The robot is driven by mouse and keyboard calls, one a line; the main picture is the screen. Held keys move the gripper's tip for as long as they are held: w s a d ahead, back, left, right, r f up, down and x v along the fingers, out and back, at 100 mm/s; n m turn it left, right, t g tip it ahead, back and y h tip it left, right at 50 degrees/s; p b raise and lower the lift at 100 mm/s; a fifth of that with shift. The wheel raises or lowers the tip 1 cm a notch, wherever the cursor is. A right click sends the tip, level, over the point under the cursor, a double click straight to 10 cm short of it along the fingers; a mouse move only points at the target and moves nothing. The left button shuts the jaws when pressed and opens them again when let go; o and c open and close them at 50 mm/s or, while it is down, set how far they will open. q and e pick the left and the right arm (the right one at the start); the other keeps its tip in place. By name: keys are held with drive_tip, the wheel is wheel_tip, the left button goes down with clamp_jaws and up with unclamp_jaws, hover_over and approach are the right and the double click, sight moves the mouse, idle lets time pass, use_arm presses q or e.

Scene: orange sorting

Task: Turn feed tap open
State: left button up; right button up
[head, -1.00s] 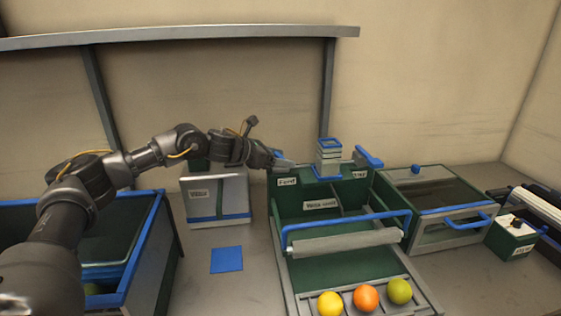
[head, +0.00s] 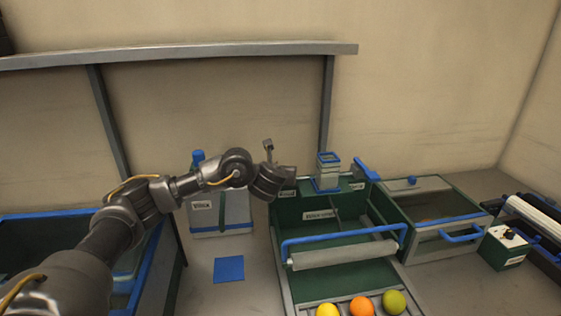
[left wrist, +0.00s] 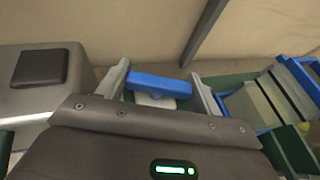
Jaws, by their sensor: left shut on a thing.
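The feed tap's blue handle (left wrist: 160,86) shows in the left wrist view, lying crosswise over a pale stem. My left gripper (left wrist: 161,92) has one grey finger at each end of the handle and is shut on it. In the head view my left gripper (head: 283,183) is at the back left corner of the green feed machine (head: 292,222), and it hides the tap and most of the label there. My right gripper is in neither view.
A second blue lever (head: 365,169) and a stacked hopper (head: 328,172) stand on the machine's back. A yellow (head: 328,310), an orange (head: 362,307) and a green fruit (head: 394,302) lie in front. A grey box (head: 220,214) stands left, behind a blue square (head: 229,269).

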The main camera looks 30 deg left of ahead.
use_arm(q)
drive_tip(key=n+y+p, duration=0.1)
drive_tip(key=n+g+y+p, duration=0.1)
drive_tip(key=p, duration=0.1)
drive_tip(key=shift+d+r, duration=0.1)
drive_tip(key=shift+r, duration=0.2)
drive_tip(key=shift+f+n+g+y+p, duration=0.15)
drive_tip(key=shift+n+g+y+p, duration=0.35)
drive_tip(key=shift+n+y+p, duration=0.6)
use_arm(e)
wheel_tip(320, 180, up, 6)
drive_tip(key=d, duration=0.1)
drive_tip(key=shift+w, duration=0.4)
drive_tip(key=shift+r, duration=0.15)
use_arm(q)
drive_tip(key=o, duration=1)
drive_tip(key=shift+w+f, duration=0.1)
drive_tip(key=shift+f, duration=0.05)
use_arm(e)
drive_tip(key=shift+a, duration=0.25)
